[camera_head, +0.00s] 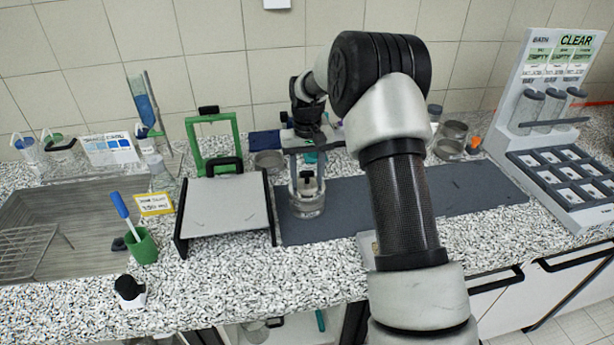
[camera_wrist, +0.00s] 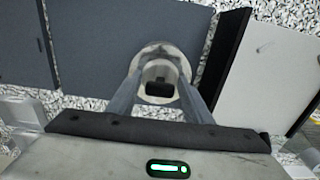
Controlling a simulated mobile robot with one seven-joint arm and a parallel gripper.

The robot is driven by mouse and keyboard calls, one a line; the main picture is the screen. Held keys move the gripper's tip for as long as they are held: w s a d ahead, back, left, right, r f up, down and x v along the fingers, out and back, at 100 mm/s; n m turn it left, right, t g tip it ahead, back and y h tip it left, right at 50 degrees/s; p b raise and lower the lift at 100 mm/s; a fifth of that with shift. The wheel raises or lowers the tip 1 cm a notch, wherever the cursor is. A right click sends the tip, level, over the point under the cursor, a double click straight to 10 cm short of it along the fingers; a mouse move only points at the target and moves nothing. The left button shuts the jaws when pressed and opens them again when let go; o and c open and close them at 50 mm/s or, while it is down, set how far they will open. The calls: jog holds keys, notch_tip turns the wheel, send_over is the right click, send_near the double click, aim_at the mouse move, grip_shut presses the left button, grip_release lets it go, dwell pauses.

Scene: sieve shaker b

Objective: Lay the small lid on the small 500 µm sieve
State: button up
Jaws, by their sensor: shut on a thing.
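My gripper (camera_head: 306,178) points down over the dark grey mat, left of its middle. It is shut on the black knob of the small lid (camera_head: 308,184), and in the wrist view the knob (camera_wrist: 160,88) sits between my two fingers (camera_wrist: 159,84). Directly below the knob is a small round metal sieve (camera_head: 308,206) on the mat; its pale rim (camera_wrist: 161,52) shows around the knob in the wrist view. The knob looks roughly centred in the ring. I cannot tell whether the lid touches the rim, and the sieve's size marking is not readable.
A pale plate between black side walls (camera_head: 228,207) stands close left of the sieve, with a green frame (camera_head: 208,137) behind. Other metal sieves stand at the back (camera_head: 268,162) and back right (camera_head: 449,148). The grey mat (camera_head: 480,198) is clear towards the right.

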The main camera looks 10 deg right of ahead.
jog(key=o, duration=1.3)
jog(key=shift+c, duration=0.2)
jog(key=shift+r+p, duration=2.3)
jog(key=shift+r, duration=1.2)
